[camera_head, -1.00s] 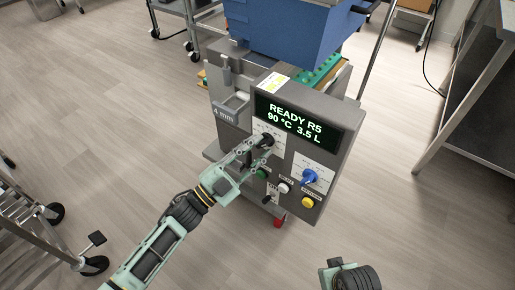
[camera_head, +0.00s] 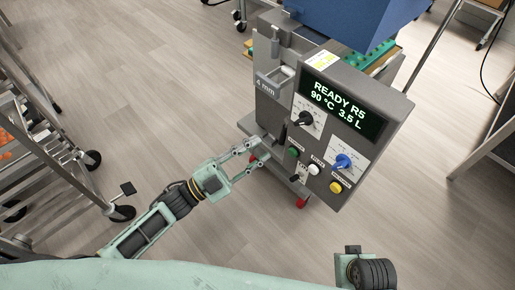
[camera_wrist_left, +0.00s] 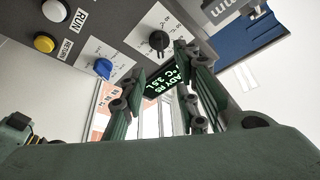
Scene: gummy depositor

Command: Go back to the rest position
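The depositor's control panel (camera_head: 370,91) shows "READY R5 90 °C 3.5 L" on its screen (camera_head: 341,107). Below the screen are a black knob (camera_head: 303,119) and a blue knob (camera_head: 343,161); both also show in the left wrist view, the black knob (camera_wrist_left: 158,41) and the blue knob (camera_wrist_left: 103,68). My left gripper (camera_head: 257,153) is open and empty, left of and below the black knob, apart from it. In the left wrist view nothing lies between its fingers. A part of my right arm shows at the bottom right; its gripper fingers are not visible.
Green (camera_head: 293,152), white (camera_head: 314,169) and yellow (camera_head: 335,187) buttons sit low on the panel. A blue hopper (camera_head: 350,20) is above. A wheeled metal rack (camera_head: 50,125) stands left, a table (camera_head: 495,150) right. The floor between rack and machine is clear.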

